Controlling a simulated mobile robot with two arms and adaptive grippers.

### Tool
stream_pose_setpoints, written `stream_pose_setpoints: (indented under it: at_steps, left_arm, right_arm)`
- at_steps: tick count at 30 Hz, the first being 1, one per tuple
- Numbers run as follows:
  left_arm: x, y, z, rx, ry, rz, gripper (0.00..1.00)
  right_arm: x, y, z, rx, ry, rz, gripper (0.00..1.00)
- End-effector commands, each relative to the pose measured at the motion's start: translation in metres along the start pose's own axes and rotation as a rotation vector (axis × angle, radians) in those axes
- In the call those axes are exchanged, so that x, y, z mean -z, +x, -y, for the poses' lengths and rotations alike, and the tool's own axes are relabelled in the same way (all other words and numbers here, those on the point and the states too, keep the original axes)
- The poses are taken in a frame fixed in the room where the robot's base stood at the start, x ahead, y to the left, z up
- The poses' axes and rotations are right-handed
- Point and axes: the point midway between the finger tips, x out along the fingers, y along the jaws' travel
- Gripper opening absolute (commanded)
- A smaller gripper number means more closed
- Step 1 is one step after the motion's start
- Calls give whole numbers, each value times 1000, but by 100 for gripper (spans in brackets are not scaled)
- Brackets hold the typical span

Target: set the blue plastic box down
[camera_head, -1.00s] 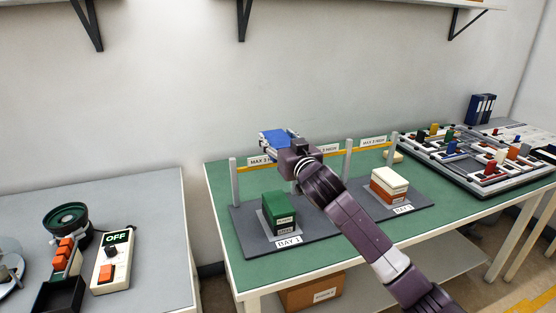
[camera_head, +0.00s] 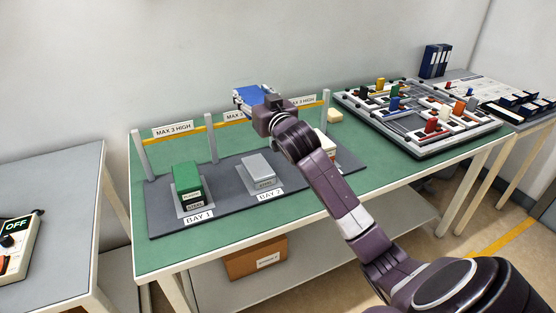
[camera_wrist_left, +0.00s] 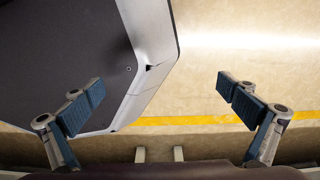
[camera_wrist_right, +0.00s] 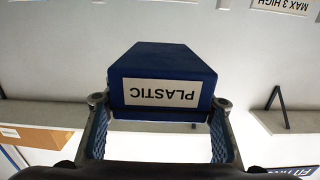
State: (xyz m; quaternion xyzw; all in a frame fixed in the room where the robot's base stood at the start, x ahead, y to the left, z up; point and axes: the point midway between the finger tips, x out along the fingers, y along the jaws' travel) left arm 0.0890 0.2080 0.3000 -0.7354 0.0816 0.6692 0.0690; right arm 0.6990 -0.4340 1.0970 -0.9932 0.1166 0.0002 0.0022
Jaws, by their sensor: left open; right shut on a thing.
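The blue plastic box (camera_head: 247,95) is held up in my right gripper (camera_head: 272,108), above the back of the green table in the head view. In the right wrist view the box (camera_wrist_right: 160,65) sits between the two fingers, its white PLASTIC label upside down. My right gripper (camera_wrist_right: 160,110) is shut on it. Bay 1 has a green box (camera_head: 187,180); bay 2 has a low grey block (camera_head: 258,167) with nothing on top. A white-topped stack (camera_head: 329,141) farther right is partly hidden by my arm. My left gripper (camera_wrist_left: 160,98) is open and empty, away from the table.
Yellow rails on posts (camera_head: 211,138) with MAX 3 HIGH signs run behind the bays on the dark mat (camera_head: 222,192). A board with colored blocks (camera_head: 415,120) is at the right. A cardboard box (camera_head: 255,258) is on the shelf below.

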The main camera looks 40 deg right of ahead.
Motion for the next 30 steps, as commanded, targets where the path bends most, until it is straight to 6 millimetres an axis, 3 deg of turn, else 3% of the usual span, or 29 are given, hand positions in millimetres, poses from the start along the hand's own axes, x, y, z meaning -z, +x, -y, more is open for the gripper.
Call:
stream_pose_setpoints:
  at_steps: [5, 11, 19, 30]
  left_arm:
    - [-4, 0, 23, 26, 4, 5, 100]
    - [-7, 2, 35, 40, 0, 7, 100]
    - [-6, 6, 32, 36, 2, 7, 100]
    - [-4, 11, 18, 21, 5, 4, 100]
  right_arm:
    - [-17, 0, 0, -2, 1, 3, 20]
    - [-68, -1, 0, -2, 2, 6, 20]
    - [-136, 0, 0, -3, 1, 3, 20]
    - [-179, -1, 0, -2, 2, 2, 20]
